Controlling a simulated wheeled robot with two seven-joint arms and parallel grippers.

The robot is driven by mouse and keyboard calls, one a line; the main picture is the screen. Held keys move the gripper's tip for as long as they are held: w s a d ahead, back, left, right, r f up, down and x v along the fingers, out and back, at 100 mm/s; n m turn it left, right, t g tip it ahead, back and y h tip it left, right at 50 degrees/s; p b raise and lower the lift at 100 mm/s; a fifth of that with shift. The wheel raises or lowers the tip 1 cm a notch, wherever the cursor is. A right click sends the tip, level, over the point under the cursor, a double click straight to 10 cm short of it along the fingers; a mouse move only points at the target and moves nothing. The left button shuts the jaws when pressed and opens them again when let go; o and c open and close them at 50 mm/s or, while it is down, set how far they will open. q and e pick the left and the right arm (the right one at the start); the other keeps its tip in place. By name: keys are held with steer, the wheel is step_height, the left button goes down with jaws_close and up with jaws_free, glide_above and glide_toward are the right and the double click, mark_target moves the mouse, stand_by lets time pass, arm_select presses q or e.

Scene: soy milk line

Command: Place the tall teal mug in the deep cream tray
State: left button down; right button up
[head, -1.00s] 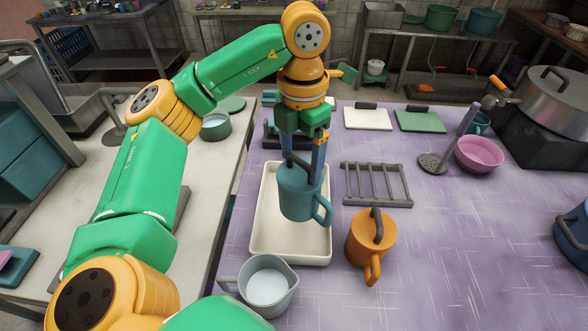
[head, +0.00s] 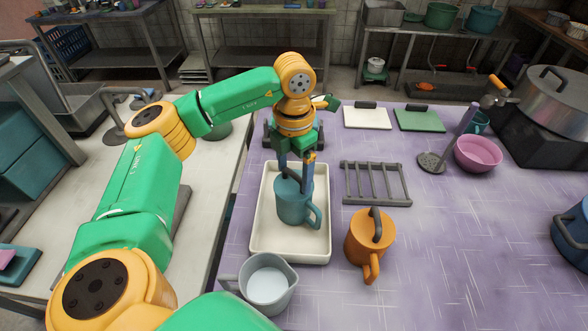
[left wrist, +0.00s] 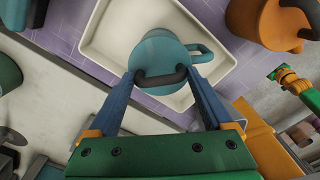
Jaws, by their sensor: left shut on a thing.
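The tall teal mug (head: 292,204) is upright in the deep cream tray (head: 289,246), within its walls; I cannot tell whether its base touches the tray floor. My left gripper (head: 295,178) is above the mug and shut on its dark top handle. In the left wrist view the mug (left wrist: 158,53) is between the fingers of the left gripper (left wrist: 163,80), with the cream tray (left wrist: 105,35) around it. The mug's teal side handle points to the right in the head view. My right gripper does not show.
An orange mug (head: 368,238) stands right of the tray, and a grey pitcher (head: 267,284) stands at its near edge. A dark rack (head: 376,184) lies to the right. A pink bowl (head: 478,153) is farther right.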

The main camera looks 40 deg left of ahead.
arm_select(q)
jaws_free()
steer(key=shift+r, duration=0.1)
step_height(320, 180, up, 6)
steer(key=shift+r, duration=0.15)
step_height(320, 180, up, 6)
steer(key=shift+f+p, duration=0.1)
steer(key=shift+p, duration=0.95)
steer(key=shift+f, duration=0.1)
